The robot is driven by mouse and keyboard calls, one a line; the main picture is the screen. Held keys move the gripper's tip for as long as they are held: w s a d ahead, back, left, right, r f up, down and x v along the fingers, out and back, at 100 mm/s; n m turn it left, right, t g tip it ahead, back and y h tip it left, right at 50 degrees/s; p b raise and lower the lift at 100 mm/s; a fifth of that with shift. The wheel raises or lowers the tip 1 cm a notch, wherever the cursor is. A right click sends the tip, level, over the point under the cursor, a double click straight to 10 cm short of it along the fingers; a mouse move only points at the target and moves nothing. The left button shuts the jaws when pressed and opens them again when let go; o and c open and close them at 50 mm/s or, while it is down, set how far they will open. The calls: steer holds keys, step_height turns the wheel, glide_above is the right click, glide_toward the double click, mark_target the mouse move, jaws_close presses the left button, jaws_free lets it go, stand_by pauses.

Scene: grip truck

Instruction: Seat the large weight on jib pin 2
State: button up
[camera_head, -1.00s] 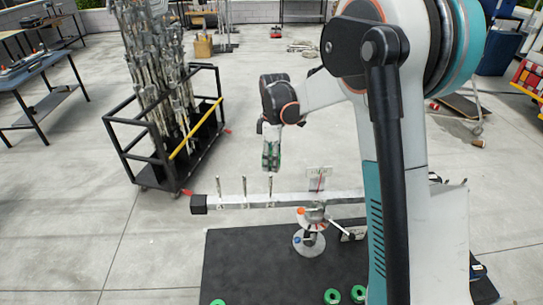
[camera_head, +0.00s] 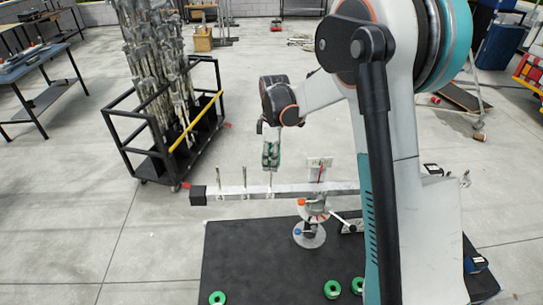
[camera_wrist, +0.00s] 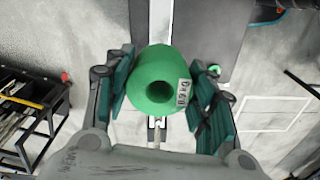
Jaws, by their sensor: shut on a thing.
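My gripper (camera_head: 270,158) points down and is shut on a green ring-shaped weight (camera_wrist: 160,85). In the wrist view the weight sits between both finger pads, with its dark central hole facing the camera and a small printed label on its side. The pale jib (camera_head: 235,190) runs sideways below the gripper and carries upright metal pins. A left pin (camera_head: 219,183) and a middle pin (camera_head: 244,180) stand clear. A right pin (camera_head: 270,184) is directly under the gripper, its top close to the weight's underside. I cannot tell whether its tip is inside the hole.
A dark block (camera_head: 198,195) ends the jib at left. The jib's round base (camera_head: 309,235) stands on a black mat (camera_head: 250,262). Loose green weights (camera_head: 217,298) lie near the mat's front edge. A black cart (camera_head: 165,150) stands behind left.

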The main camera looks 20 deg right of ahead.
mark_target(270, 188)
steer(key=shift+a+f+b, duration=0.2)
steer(key=shift+f+b, duration=3.8)
steer(key=shift+f, duration=1.55)
steer(key=o, duration=1.4)
steer(key=shift+f, duration=0.1)
steer(key=r, duration=1.2)
steer(key=shift+d, duration=0.2)
steer(key=shift+r, duration=0.1)
